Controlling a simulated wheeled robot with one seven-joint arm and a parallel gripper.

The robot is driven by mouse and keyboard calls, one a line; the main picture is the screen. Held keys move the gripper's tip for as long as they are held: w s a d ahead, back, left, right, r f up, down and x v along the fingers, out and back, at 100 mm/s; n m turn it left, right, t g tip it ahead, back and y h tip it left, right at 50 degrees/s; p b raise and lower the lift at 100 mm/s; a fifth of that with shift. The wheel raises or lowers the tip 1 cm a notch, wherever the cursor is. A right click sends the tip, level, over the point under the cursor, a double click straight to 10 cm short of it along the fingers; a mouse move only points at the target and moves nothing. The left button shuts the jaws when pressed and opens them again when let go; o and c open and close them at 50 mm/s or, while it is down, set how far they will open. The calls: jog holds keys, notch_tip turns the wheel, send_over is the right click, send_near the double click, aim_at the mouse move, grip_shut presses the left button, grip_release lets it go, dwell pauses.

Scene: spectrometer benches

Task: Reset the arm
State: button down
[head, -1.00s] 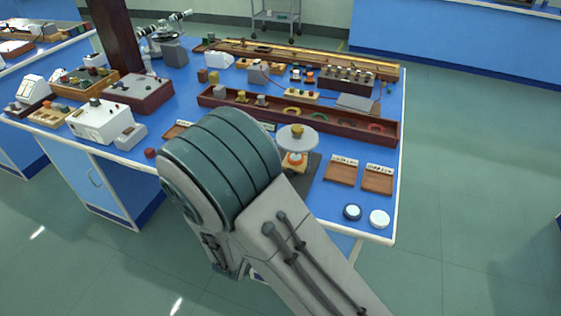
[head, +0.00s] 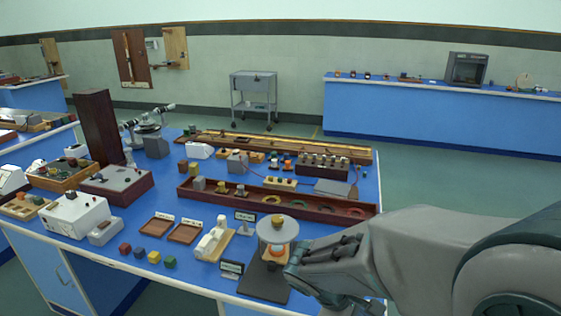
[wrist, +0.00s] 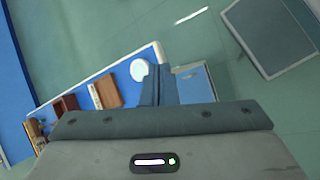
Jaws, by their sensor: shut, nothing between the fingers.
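My gripper (wrist: 158,84) shows in the wrist view with its dark fingers together and nothing between them. It hangs over the bench edge and the floor, beside a white round-topped piece (wrist: 139,69) near the bench corner. In the head view my grey arm comes in from the right, and its end covers the front right corner of the blue bench (head: 205,271). A stand with a round grey plate (head: 278,230) and an orange part is just left of the arm's end.
Small coloured cubes (head: 154,257), two wooden trays (head: 185,234) and a white instrument (head: 72,214) stand on the bench's front left. A long dark red trough (head: 320,209) lies behind the stand. A trolley (head: 254,85) and another bench (head: 420,115) are farther back. Green floor lies between.

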jog(key=s+a+r+m+t+y, duration=0.1)
jog(key=s+r+m+y, duration=0.4)
jog(key=m, duration=0.5)
jog(key=shift+s+r+y, duration=0.35)
jog(key=shift+r+y, duration=0.3)
jog(key=shift+y, duration=0.25)
jog(key=c, duration=2.1)
grip_release()
jog(key=shift+a, duration=0.1)
jog(key=shift+c, duration=0.2)
